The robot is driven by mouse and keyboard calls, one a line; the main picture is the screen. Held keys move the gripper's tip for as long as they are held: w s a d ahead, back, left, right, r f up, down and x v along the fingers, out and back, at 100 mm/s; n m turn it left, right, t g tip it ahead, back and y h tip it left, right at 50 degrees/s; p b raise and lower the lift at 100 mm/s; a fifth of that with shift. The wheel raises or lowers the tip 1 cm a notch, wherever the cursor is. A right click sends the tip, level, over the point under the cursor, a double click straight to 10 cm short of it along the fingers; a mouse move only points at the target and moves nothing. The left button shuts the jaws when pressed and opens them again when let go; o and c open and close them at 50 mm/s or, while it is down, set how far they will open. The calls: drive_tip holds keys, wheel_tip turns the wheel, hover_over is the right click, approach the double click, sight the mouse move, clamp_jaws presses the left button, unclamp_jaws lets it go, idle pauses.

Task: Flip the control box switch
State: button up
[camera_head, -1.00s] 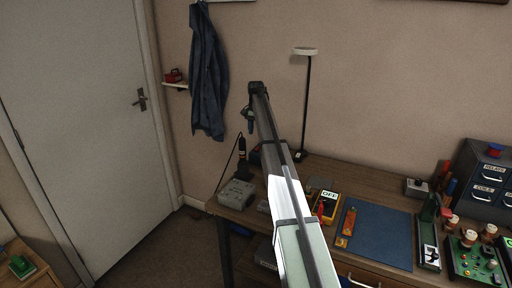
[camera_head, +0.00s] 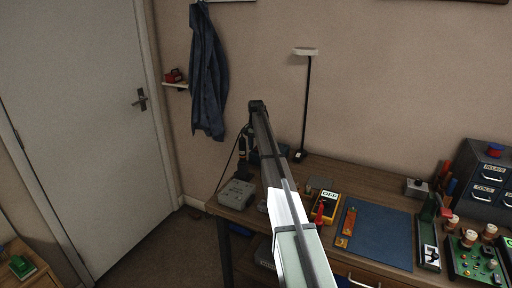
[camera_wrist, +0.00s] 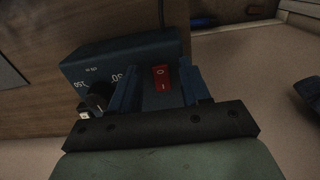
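The control box (camera_wrist: 90,68) is dark blue, with white markings and a black knob (camera_wrist: 98,97) at its left front in the wrist view. Its red rocker switch (camera_wrist: 162,78), marked O and I, shows between the blue fingers of my gripper (camera_wrist: 157,68). The fingers are apart with a gap between them, and nothing is gripped. I cannot tell whether a finger touches the switch. In the head view my gripper (camera_head: 245,142) is small and dark at the back left of the bench, and my arm hides most of the control box (camera_head: 254,158).
A grey box (camera_head: 237,193) stands at the bench's left end. A lamp (camera_head: 305,100) stands behind my arm. A yellow meter (camera_head: 328,207), a blue mat (camera_head: 376,235) and a circuit board (camera_head: 476,262) lie to the right. A dark object (camera_wrist: 309,92) shows at the wrist view's right edge.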

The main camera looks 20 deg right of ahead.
clamp_jaws()
drive_tip(key=shift+w+d+g+y, duration=0.25)
drive_tip(key=shift+w+g+y, duration=0.15)
drive_tip(key=shift+g+y, duration=0.2)
drive_tip(key=shift+r+g+y, duration=0.1)
drive_tip(key=shift+g+y, duration=0.5)
drive_tip(key=shift+s, duration=0.1)
unclamp_jaws()
drive_tip(key=shift+d, duration=0.1)
drive_tip(key=v, duration=1.3)
drive_tip(key=shift+r, duration=0.4)
